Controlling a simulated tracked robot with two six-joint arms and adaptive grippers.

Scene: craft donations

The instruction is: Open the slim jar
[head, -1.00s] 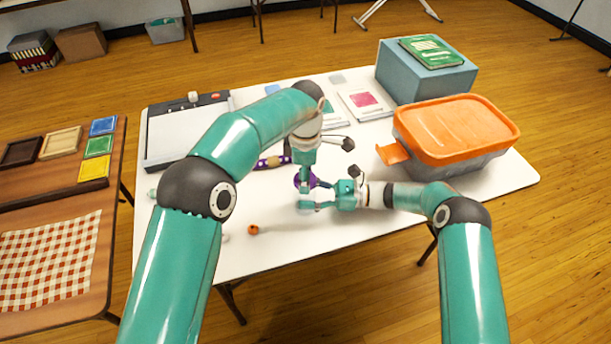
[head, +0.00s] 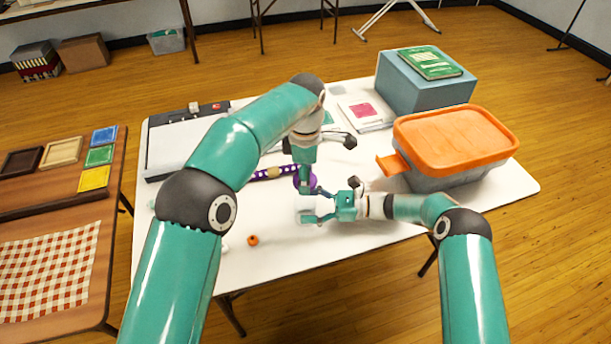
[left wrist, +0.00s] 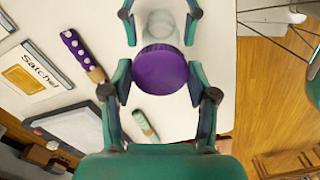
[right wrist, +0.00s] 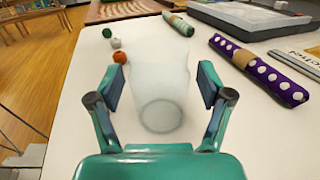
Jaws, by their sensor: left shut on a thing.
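The slim jar has a frosted clear body (right wrist: 160,75) and a purple lid (left wrist: 160,70). My left gripper (left wrist: 159,82) is above the jar and shut on the lid, which also shows in the head view (head: 305,181). The jar body shows beyond the lid in the left wrist view (left wrist: 163,25). My right gripper (right wrist: 161,86) comes from the right at the body's height. Its fingers are on both sides of the body, open, with a gap on each side. The lid is out of sight in the right wrist view, and I cannot tell whether it is loose.
A purple dotted roll (right wrist: 262,70) lies on the white table beside the jar. An orange bead (head: 253,240) and other small beads lie to the left. A grey bin with an orange lid (head: 455,135) and a blue box (head: 425,85) stand at the right. The table's front is clear.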

